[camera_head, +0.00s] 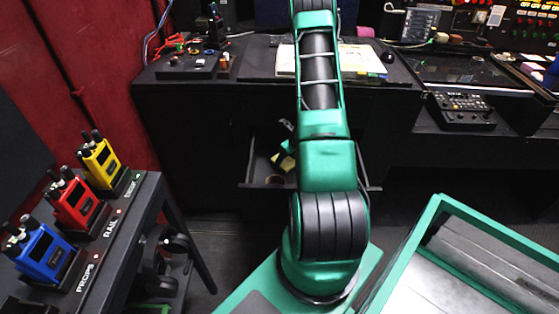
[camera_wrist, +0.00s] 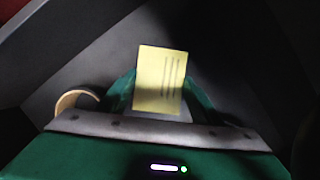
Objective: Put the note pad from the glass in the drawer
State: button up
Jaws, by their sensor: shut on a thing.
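The yellow note pad (camera_wrist: 160,80), with dark lines printed on it, stands between the green fingers of my gripper (camera_wrist: 163,92) in the wrist view. My gripper is shut on it. In the head view the note pad (camera_head: 285,163) shows as a small yellow patch over the open drawer (camera_head: 250,186), left of my arm. The dark drawer interior fills much of the wrist view. Whether the pad touches the drawer's floor I cannot tell. My arm hides the drawer's middle and right part in the head view.
A tan ring (camera_wrist: 76,100) lies in the drawer just left of my gripper. The black desk (camera_head: 200,88) above bears an open book (camera_head: 286,60). Yellow, red and blue radios (camera_head: 78,202) stand on a dark shelf at left.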

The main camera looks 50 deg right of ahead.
jog(key=w+f, duration=0.1)
jog(key=w, duration=0.1)
jog(key=shift+w+f, duration=0.3)
jog(key=shift+f, duration=0.05)
jog(key=shift+w+d+f, duration=0.1)
jog(key=shift+w+f, duration=0.15)
jog(key=shift+f, duration=0.05)
jog(key=shift+f, duration=0.1)
jog(key=o, duration=1.1)
